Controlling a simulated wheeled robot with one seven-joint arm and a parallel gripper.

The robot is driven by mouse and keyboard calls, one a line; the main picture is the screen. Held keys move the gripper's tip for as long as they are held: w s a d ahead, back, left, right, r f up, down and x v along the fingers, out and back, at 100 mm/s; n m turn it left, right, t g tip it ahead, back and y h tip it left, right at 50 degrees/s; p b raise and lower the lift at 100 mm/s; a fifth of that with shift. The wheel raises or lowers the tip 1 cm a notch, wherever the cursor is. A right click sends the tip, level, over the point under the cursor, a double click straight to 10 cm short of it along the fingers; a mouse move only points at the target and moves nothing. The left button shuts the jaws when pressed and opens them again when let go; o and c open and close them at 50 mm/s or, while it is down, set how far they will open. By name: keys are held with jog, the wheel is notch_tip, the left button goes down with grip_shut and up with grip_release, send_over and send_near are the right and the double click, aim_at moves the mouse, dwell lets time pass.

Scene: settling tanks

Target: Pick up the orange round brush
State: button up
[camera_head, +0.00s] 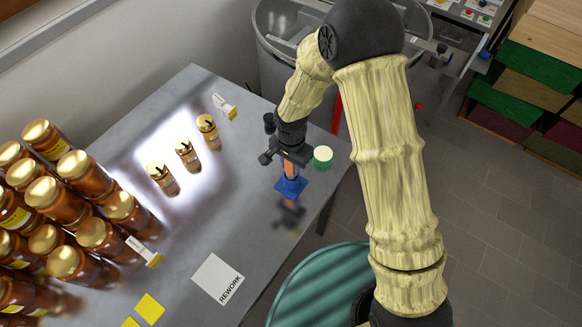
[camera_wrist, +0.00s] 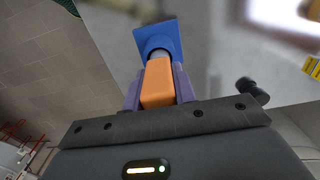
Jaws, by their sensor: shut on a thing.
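My gripper (camera_head: 289,164) is over the right part of the grey table, pointing down. It is shut on an orange block-like handle, which shows between the two jaws in the wrist view (camera_wrist: 158,84). A short grey neck joins this handle to a flat blue square end (camera_wrist: 158,38). The blue end (camera_head: 291,188) hangs below the jaws in the head view, with a dark reflection on the table below it. No bristles show, and I cannot tell whether this is the round brush. No other orange tool is in view.
A green round item with a cream top (camera_head: 323,157) stands close right of my gripper. Several gold-lidded jars (camera_head: 70,205) crowd the left, and three more (camera_head: 185,152) stand in a row. A REWORK card (camera_head: 218,279) lies at the front. A metal tank (camera_head: 270,60) stands behind.

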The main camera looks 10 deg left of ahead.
jog(key=shift+r, duration=0.1)
notch_tip(320, 180, up, 10)
jog(key=shift+f+b, duration=0.1)
jog(key=shift+b, duration=0.95)
jog(key=shift+a, duration=0.1)
dwell(1.4)
